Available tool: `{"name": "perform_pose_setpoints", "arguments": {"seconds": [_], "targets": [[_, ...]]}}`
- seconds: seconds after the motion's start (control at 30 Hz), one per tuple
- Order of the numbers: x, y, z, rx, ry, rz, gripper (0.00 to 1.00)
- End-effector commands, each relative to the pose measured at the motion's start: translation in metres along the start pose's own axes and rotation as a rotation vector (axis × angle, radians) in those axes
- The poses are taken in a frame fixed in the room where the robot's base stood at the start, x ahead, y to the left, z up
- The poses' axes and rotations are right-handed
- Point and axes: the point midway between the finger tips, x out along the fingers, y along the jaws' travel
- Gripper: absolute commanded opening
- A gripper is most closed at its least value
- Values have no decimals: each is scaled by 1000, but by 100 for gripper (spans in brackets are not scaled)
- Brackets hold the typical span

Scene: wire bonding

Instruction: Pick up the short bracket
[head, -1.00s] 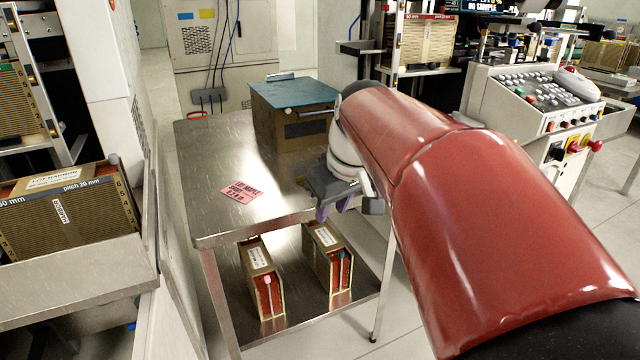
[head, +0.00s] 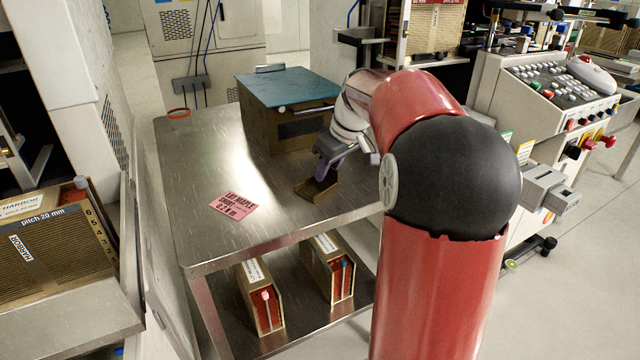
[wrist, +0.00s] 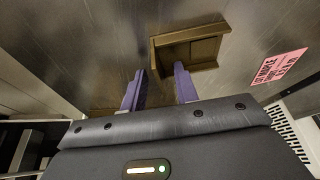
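The short bracket (head: 317,189) is a small brown angled piece on the metal table, in front of the blue-topped box. In the wrist view the bracket (wrist: 196,44) lies just beyond the fingertips, mostly to their right. My gripper (head: 327,169) is over it, pointing down. In the wrist view my gripper (wrist: 159,68) has its two purple fingers apart, with bare table between them. The right fingertip overlaps the bracket's near edge in the picture; the left one is beside it. I cannot tell whether either touches.
The metal table (head: 185,220) has free room at its left and front. A pink card (head: 233,205) lies on it. A brown box with a blue top (head: 288,92) stands behind the bracket. Two magazines (head: 260,297) stand on the lower shelf.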

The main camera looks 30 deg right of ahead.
Motion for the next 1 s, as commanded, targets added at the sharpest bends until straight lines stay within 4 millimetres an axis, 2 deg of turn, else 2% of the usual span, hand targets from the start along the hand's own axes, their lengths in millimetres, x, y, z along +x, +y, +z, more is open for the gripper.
{"name": "perform_pose_setpoints", "arguments": {"seconds": [0.27,0.5,0.53,1.0], "targets": [[5,0,0,-1,0,1,30],[5,0,0,-1,0,1,1],[5,0,0,-1,0,1,0],[1,0,-2,-1,2,2,0]]}}
